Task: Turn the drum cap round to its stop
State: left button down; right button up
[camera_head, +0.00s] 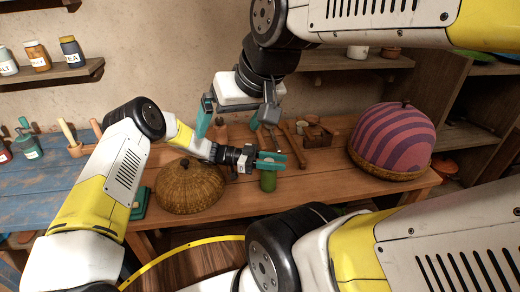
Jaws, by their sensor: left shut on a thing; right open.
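A small green cylinder (268,182), which looks like the drum, stands upright near the front edge of the wooden table. My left gripper (271,160) reaches in from the left with its teal fingers closed at the cylinder's top. The cap there is mostly hidden by the fingers, and its turn angle cannot be made out. My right gripper (238,118) hangs from above, behind and left of the cylinder. Its fingers are wide apart and empty, clear of the drum.
A woven basket dome (188,188) stands left of the cylinder, close under my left arm. A purple striped dome (396,138) stands at the right. Wooden tools (293,145) and small items lie behind. Bare table top (325,178) shows right of the cylinder.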

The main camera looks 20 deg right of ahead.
pick_arm(q)
jog(key=c, duration=1)
grip_release()
jog(key=s+a+r, duration=0.1)
jog(key=s+a, duration=0.2)
jog(key=s, duration=0.1)
jog(key=s+a+r, duration=0.2)
jog(key=s+a, duration=0.1)
jog(key=s, duration=0.1)
jog(key=s+a+r, duration=0.2)
jog(key=s+a, duration=0.1)
jog(key=s, duration=0.2)
jog(key=shift+s, duration=0.1)
